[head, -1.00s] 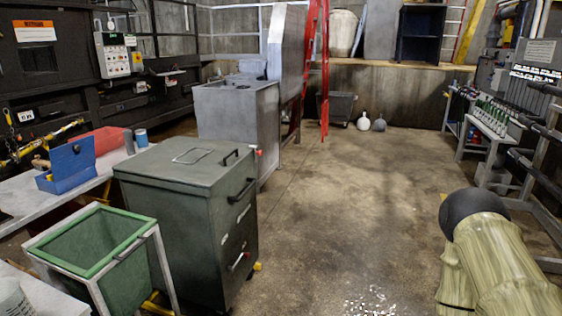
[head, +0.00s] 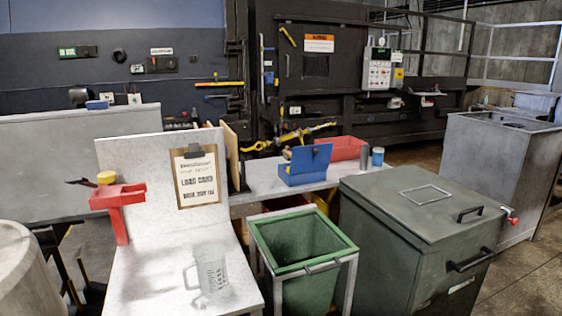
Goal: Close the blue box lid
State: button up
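The blue box (head: 305,177) sits on the grey bench at the back, near the middle of the head view. Its blue lid (head: 309,157) stands raised, tilted up from the box, so the box is open. Something small and brownish shows at the lid's left edge; I cannot tell what it is. My gripper is not in view.
A red tray (head: 346,147) and small cylinders (head: 377,157) are beside the blue box. A green bin (head: 303,251) and a large grey-green lidded container (head: 418,225) stand before the bench. A light table (head: 170,290) with a clear jug (head: 209,270) is at front left.

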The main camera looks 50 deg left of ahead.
aim_at(310, 158)
jog(key=u, duration=1.6)
jog(key=i, duration=0.45)
jog(key=u, duration=0.3)
jog(key=k, duration=0.6)
jog(key=u, duration=0.35)
